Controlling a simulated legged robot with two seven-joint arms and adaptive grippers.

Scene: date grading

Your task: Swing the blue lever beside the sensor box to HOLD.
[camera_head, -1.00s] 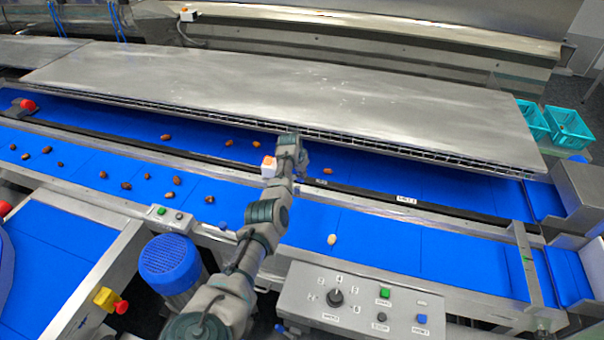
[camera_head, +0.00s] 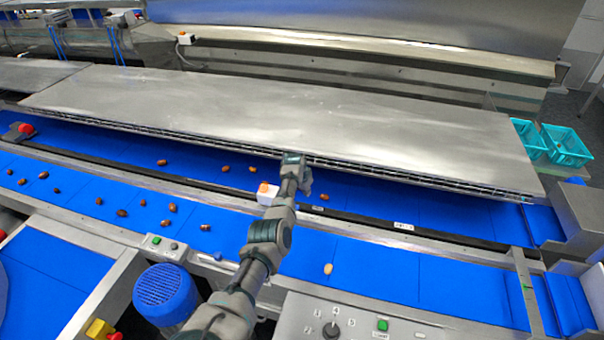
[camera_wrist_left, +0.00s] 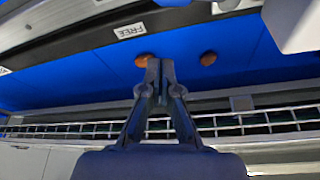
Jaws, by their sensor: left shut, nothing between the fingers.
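The sensor box (camera_head: 267,198) is a small white box with an orange top, at the middle of the belt line in the head view. A white box, likely the same one, shows at the upper right of the left wrist view (camera_wrist_left: 295,22). My left gripper (camera_head: 294,163) reaches past it on its right, over the far belt. In the left wrist view its fingers (camera_wrist_left: 160,68) are shut and empty, in front of a label reading FREE (camera_wrist_left: 130,31). I cannot make out the blue lever for certain; my arm may hide it. My right gripper is not in view.
Brown dates lie on the blue belts (camera_head: 375,270). A wide steel cover (camera_head: 300,110) overhangs the far belt close to my gripper. A control panel (camera_head: 305,318) is at the bottom, beside my arm. Teal baskets (camera_head: 565,145) stand at the far right.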

